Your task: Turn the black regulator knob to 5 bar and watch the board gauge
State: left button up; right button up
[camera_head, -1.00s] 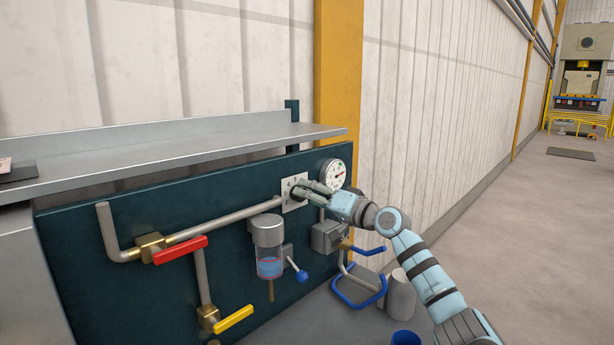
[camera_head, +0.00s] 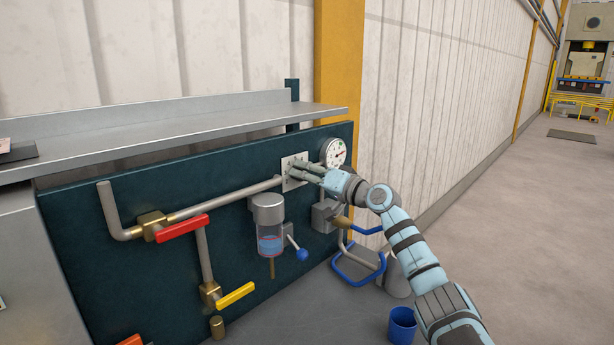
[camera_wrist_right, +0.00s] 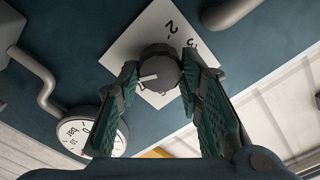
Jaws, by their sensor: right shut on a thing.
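The black regulator knob (camera_wrist_right: 162,68), dark and round with a pale pointer line, sits on a white scale plate (camera_wrist_right: 164,22) that also shows in the head view (camera_head: 287,184). My right gripper (camera_wrist_right: 160,76) is shut on the knob, one finger on each side. In the head view its fingers (camera_head: 296,169) reach the plate and largely hide the knob. The pointer line aims left in the wrist view; its value cannot be read. The round white board gauge (camera_head: 334,152) is just right of the plate, with a red needle; its reading is too small to tell. My left gripper is out of view.
Left and below on the dark board are a pipe with a red valve lever (camera_head: 183,228), a yellow lever (camera_head: 235,294) and a filter bowl (camera_head: 269,225) with a blue-knobbed lever. A metal shelf (camera_head: 180,135) overhangs the board. A blue cup (camera_head: 403,325) stands below my right arm.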

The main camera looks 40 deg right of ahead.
jog(key=shift+a+n+b, duration=0.15)
jog(key=shift+n+b, duration=3.6)
jog(key=shift+n, duration=7.95)
jog(key=o, duration=1.2)
jog(key=shift+c, duration=0.2)
